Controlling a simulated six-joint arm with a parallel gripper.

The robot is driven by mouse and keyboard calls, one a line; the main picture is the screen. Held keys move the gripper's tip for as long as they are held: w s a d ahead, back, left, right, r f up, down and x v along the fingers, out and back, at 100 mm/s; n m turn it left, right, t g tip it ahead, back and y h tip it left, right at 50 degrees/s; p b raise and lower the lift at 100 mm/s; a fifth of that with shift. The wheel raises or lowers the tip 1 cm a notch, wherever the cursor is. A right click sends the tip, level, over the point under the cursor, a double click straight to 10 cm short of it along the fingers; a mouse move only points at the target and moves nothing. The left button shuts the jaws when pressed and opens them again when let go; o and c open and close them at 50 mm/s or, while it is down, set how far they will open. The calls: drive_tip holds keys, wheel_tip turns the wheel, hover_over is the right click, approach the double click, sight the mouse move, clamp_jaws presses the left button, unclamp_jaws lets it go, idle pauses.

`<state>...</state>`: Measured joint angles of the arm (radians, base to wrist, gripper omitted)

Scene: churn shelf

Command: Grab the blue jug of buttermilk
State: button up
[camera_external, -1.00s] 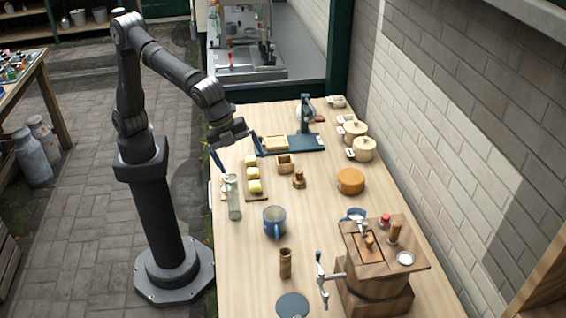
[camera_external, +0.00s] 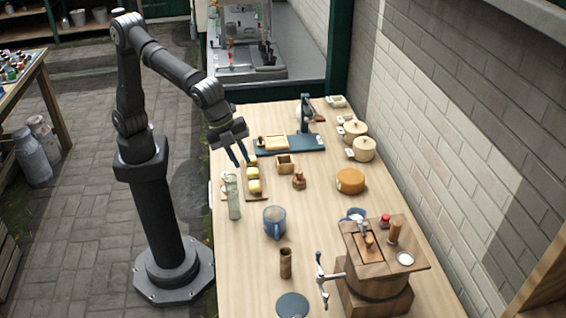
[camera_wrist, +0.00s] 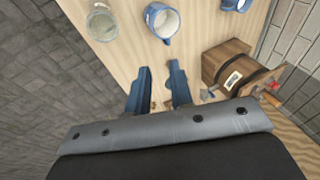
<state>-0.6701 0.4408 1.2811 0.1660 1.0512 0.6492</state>
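A blue jug (camera_external: 274,222) with a pale content stands upright on the table in the external view, with its handle towards the camera. A blue jug with a pale inside also shows at the top of the wrist view (camera_wrist: 164,38). My gripper (camera_external: 239,156) is above the left side of the table, behind the jug and to its left, near the yellow pats. It is apart from the jug. In the wrist view my gripper (camera_wrist: 160,88) has its two blue fingers apart with nothing held between them.
A clear glass (camera_external: 234,198) stands left of the jug, and yellow pats (camera_external: 254,187) lie on a board behind it. A wooden cup (camera_external: 286,263) is in front. A wooden churn (camera_external: 375,275) with a crank and a smaller blue-and-white vessel (camera_external: 352,214) are to the right.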

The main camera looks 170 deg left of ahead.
drive_tip(key=s+a+f+m+t+y, duration=0.3)
drive_tip(key=a+f+m, duration=0.5)
drive_tip(key=m, duration=0.6)
drive_tip(key=s+a+f+m+t+y, duration=0.15)
drive_tip(key=a+f+m+t, duration=0.25)
drive_tip(key=a+f+m, duration=0.65)
drive_tip(key=w+a+m, duration=0.1)
drive_tip(key=w, duration=0.1)
drive_tip(key=w+a+f+m, duration=0.1)
drive_tip(key=w+a, duration=0.1)
drive_tip(key=w, duration=0.1)
drive_tip(key=w+a+f+m, duration=0.1)
drive_tip(key=w+a, duration=0.1)
drive_tip(key=w, duration=0.1)
drive_tip(key=shift+f+y, duration=0.15)
drive_tip(key=shift+y, duration=0.2)
drive_tip(key=shift+r+x, duration=0.2)
drive_tip(key=shift+x, duration=1.25)
drive_tip(key=shift+r+x, duration=0.2)
drive_tip(key=shift+x, duration=1.25)
drive_tip(key=shift+w+a, duration=0.1)
drive_tip(key=shift+a, duration=0.05)
clamp_jaws()
drive_tip(key=shift+r+t, duration=0.1)
drive_tip(key=shift+t, duration=0.2)
